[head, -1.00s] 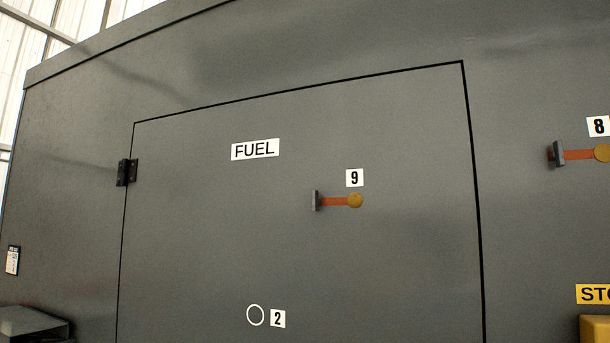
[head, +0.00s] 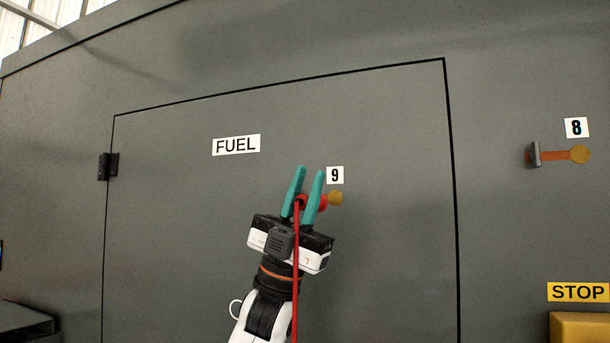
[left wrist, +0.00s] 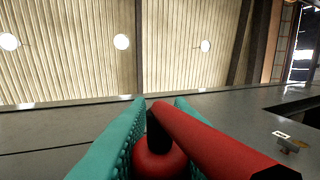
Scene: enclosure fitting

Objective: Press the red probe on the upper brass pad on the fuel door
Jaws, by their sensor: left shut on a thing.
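The brass pad (head: 336,198) under label 9 is a small round disc on the grey fuel door (head: 170,240). My left gripper (head: 310,170) has teal fingers and is shut on the red probe (head: 322,200), just left of the pad in the head view. A red cable (head: 296,270) hangs from the probe. The probe's red end lies close to the pad's left edge in the picture; whether they touch I cannot tell. In the left wrist view the red probe (left wrist: 215,140) sits between the teal fingers, with a red ball and black part. My right gripper is out of view.
A STOP label (head: 578,292) is above a yellow box (head: 584,328). A black hinge (head: 108,166) is on the door's left edge.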

